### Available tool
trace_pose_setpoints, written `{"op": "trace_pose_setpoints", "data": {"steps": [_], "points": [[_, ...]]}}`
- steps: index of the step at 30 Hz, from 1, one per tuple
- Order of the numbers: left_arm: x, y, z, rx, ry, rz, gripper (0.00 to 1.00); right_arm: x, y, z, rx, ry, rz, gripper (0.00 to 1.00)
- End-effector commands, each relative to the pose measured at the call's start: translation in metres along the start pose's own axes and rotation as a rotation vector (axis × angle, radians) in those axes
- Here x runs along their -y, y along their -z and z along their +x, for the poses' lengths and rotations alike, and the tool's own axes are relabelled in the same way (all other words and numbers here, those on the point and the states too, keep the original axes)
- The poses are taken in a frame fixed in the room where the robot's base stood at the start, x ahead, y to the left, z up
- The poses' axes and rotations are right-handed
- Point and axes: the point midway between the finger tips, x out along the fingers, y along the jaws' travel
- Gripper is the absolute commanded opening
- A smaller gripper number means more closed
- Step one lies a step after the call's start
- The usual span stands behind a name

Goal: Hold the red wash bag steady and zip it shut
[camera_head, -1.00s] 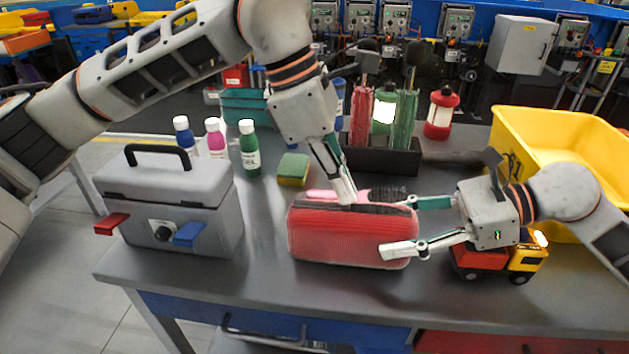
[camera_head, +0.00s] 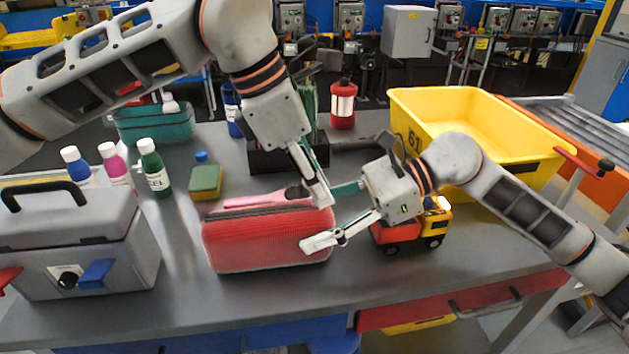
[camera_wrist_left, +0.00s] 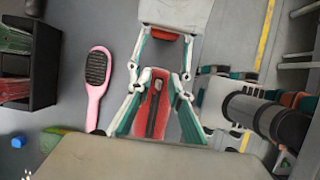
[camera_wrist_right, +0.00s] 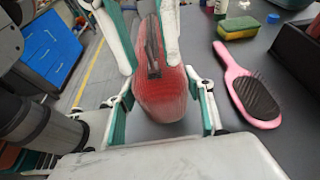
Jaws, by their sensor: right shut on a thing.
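The red wash bag (camera_head: 265,242) lies lengthwise on the grey table in the head view, with a dark zip along its top. It also shows in the left wrist view (camera_wrist_left: 153,115) and the right wrist view (camera_wrist_right: 160,100). My right gripper (camera_head: 328,216) is shut on the bag's right end, one finger on each side. My left gripper (camera_head: 322,200) points down at the top of the bag's right end, close to my right gripper's fingers. Its fingertips overlap in the head view, and I cannot tell whether they hold the zip pull. The pull itself is not clear.
A pink hairbrush (camera_wrist_left: 97,85) lies behind the bag. A sponge (camera_head: 206,182) and several bottles stand back left, beside a grey case (camera_head: 80,240). A toy truck (camera_head: 410,232) is close right of my right gripper; a yellow bin (camera_head: 480,110) is behind it. Table front is clear.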

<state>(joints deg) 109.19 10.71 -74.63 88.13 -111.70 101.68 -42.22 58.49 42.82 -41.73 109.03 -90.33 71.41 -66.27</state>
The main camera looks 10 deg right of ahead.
Motion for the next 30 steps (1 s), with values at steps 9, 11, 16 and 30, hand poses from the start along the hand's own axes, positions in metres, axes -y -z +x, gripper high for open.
{"op": "trace_pose_setpoints", "data": {"steps": [9,11,16,30], "points": [[-0.001,0.001,-0.008,-0.001,-0.003,-0.003,0.19,0.001,0.002,-0.001,-0.003,0.003,0.003,0.2],[-0.002,0.001,-0.015,-0.001,-0.004,-0.003,0.19,0.001,0.002,-0.001,-0.003,0.004,0.003,0.2],[-0.002,0.001,-0.048,0.0,-0.006,-0.004,0.19,0.002,0.002,-0.001,-0.004,0.004,0.003,0.2],[-0.001,0.001,-0.117,0.0,-0.001,-0.003,0.19,0.002,0.002,-0.002,-0.004,0.005,0.003,0.2]]}}
